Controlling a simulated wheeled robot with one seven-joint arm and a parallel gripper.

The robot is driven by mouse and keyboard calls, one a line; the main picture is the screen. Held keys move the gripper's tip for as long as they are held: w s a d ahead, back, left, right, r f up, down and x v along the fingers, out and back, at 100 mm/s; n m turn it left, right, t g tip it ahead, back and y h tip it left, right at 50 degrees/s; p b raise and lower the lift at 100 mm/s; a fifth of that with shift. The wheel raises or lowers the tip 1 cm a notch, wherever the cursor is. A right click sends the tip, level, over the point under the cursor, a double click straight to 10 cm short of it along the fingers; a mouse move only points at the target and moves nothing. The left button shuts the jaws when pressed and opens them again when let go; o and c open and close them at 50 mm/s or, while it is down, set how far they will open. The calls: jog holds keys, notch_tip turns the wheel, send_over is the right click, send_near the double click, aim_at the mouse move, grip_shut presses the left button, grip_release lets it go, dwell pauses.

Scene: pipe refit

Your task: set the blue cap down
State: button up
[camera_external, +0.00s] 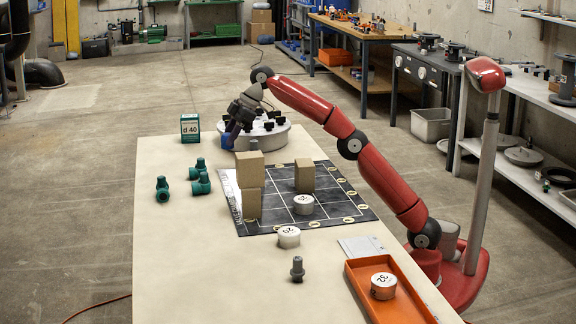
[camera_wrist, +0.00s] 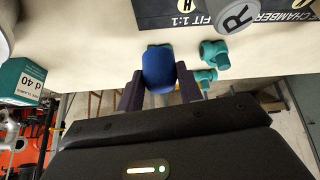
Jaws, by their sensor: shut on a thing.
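The blue cap (camera_wrist: 158,70) is between the two fingers of my gripper (camera_wrist: 160,88) in the wrist view, and the gripper is shut on it. In the external view my gripper (camera_external: 232,128) is at the far part of the table, left of the round white stand with black knobs (camera_external: 266,135). A bit of the blue cap (camera_external: 226,141) shows low at the gripper there. I cannot tell whether the cap touches the table (camera_external: 180,260).
A green "d 40" box (camera_external: 190,128) stands left of my gripper. Several green fittings (camera_external: 162,189) lie nearer. An orange tray (camera_external: 360,275) is at front right. The table's front left is clear.

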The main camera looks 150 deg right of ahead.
jog(key=shift+s+d, duration=0.55)
jog(key=shift+s, duration=0.1)
jog(key=shift+s+d+f, duration=0.1)
jog(key=shift+s+f, duration=0.05)
jog(key=shift+f, duration=1.95)
jog(key=shift+s+d+f, duration=0.1)
jog(key=shift+f, duration=1.95)
jog(key=shift+f, duration=0.15)
jog(key=o, duration=1.1)
